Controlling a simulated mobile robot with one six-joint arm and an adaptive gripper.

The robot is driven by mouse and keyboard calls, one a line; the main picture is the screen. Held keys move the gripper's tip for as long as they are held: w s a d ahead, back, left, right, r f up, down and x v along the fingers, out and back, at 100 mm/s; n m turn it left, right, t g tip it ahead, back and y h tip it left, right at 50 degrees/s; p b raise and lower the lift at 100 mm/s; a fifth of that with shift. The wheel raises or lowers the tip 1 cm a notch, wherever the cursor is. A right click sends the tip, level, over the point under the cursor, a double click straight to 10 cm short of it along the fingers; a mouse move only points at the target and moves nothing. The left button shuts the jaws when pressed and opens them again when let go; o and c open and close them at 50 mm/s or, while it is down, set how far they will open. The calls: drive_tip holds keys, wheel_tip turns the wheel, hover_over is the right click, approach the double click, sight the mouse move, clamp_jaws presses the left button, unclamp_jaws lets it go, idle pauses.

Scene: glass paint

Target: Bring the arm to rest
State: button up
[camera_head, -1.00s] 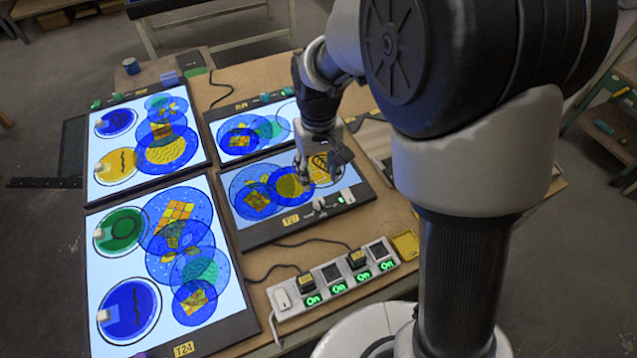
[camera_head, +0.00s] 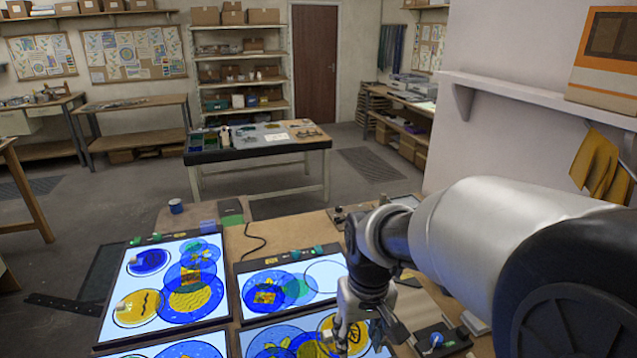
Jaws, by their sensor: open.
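My arm reaches in from the lower right of the head view. My gripper (camera_head: 368,328) points down above the right part of the near right light panel (camera_head: 272,344), close to a yellow disc (camera_head: 345,334) with dark lines. The gripper is open, and I see nothing held between its fingers. Its fingertips are small in the picture, so I cannot tell how far above the panel they are.
A lit panel (camera_head: 228,295) with blue and yellow discs lies at left, and another lit panel (camera_head: 325,277) lies behind the gripper. A blue cup (camera_head: 176,206) stands at the table's far left. A work table (camera_head: 257,152) stands beyond, with open floor around it.

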drive_tip(key=s+d+r+m+t, duration=0.1)
drive_tip(key=s+d+r+t, duration=0.1)
drive_tip(key=s, duration=0.7)
drive_tip(key=s+d+r+m+t, duration=0.1)
drive_tip(key=s+d+r, duration=0.3)
drive_tip(key=s, duration=0.5)
wheel_tip(320, 180, up, 3)
drive_tip(key=shift+d+f+t, duration=0.15)
drive_tip(key=shift+f+t, duration=0.05)
drive_tip(key=shift+t, duration=0.2)
